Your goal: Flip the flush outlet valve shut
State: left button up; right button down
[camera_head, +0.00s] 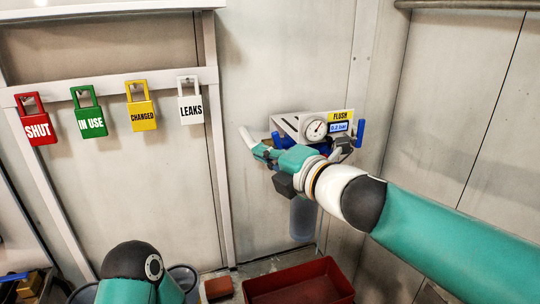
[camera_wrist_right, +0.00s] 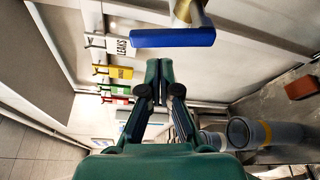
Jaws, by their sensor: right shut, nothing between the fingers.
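The flush panel (camera_head: 290,122) is on the wall, with a round gauge, a yellow FLUSH label (camera_head: 341,115) and a small blue display. A blue handle (camera_head: 360,132) stands upright at its right side; more blue shows at its left, partly behind my arm. My right gripper (camera_head: 262,152) is in front of the panel's lower left. In the right wrist view, its fingers (camera_wrist_right: 158,68) are shut and empty. There a blue lever (camera_wrist_right: 172,37) on a brass fitting (camera_wrist_right: 188,12) lies just beyond the fingertips, apparently apart from them. My left gripper is out of view.
Red SHUT (camera_head: 37,128), green IN USE (camera_head: 90,121), yellow CHANGED (camera_head: 141,115) and white LEAKS (camera_head: 190,109) padlock tags hang from a rail to the left. A clear bluish cylinder (camera_head: 302,220) hangs below the panel. A red tray (camera_head: 300,284) is on the floor.

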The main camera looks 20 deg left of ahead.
jog(key=s+a+f+v, duration=0.1)
jog(key=v, duration=0.8)
jog(key=shift+s+b, duration=0.3)
jog(key=shift+s, duration=0.1)
jog(key=shift+d+r, duration=0.15)
